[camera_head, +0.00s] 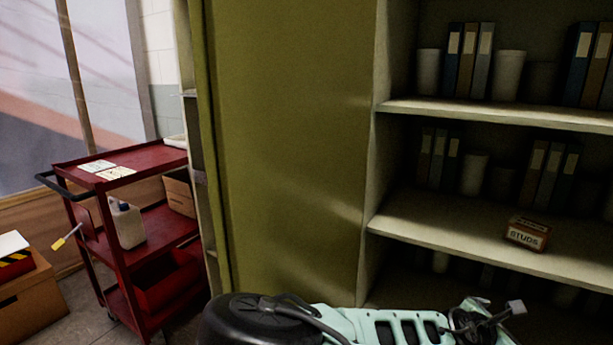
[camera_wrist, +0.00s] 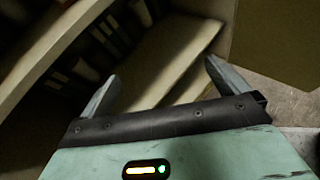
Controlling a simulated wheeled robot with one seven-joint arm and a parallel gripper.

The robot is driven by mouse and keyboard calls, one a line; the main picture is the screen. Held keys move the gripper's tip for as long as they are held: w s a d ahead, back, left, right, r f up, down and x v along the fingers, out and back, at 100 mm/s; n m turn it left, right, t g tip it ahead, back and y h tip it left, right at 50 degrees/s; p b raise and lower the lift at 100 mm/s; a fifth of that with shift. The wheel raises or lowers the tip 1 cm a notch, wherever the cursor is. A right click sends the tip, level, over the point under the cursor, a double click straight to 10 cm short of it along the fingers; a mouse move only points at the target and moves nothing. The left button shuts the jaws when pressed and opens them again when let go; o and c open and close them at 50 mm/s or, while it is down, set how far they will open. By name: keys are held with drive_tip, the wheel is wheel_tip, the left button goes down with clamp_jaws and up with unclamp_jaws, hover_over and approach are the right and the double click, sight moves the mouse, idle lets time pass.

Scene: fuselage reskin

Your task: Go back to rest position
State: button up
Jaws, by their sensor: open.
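My gripper shows in the wrist view (camera_wrist: 160,85), with its two fingers spread wide apart and nothing between them. Beyond the fingers are cabinet shelves, tilted in the picture, and the floor at the right.
An open cabinet (camera_head: 480,237) holds binders, cups and a box marked STUDS (camera_head: 527,232). Its olive door (camera_head: 290,130) stands left of the shelves. A red cart (camera_head: 150,180) and a cardboard box (camera_head: 30,300) stand at the left, with some floor between them.

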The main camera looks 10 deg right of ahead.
drive_tip(key=s+a+f+m+g+y, duration=0.55)
drive_tip(key=s+a+f, duration=0.25)
drive_tip(key=a, duration=0.2)
drive_tip(key=s+a+r+m+y, duration=0.2)
drive_tip(key=a+y, duration=0.1)
drive_tip(key=a, duration=0.4)
drive_tip(key=s+a+r+m+y, duration=0.1)
drive_tip(key=s+a+r+y, duration=0.15)
drive_tip(key=a, duration=0.45)
drive_tip(key=s+a+r+m+t+y+p, duration=0.1)
drive_tip(key=r+p, duration=0.6)
drive_tip(key=r, duration=0.9)
drive_tip(key=s+a+r+m+y+p, duration=0.1)
drive_tip(key=a+r+p, duration=0.4)
drive_tip(key=r, duration=1.1)
drive_tip(key=s+m+p, duration=0.1)
drive_tip(key=s+p, duration=0.1)
drive_tip(key=shift+s+a+r+t+p, duration=0.15)
drive_tip(key=shift+s+r+t+p, duration=0.1)
drive_tip(key=shift+t+p, duration=0.1)
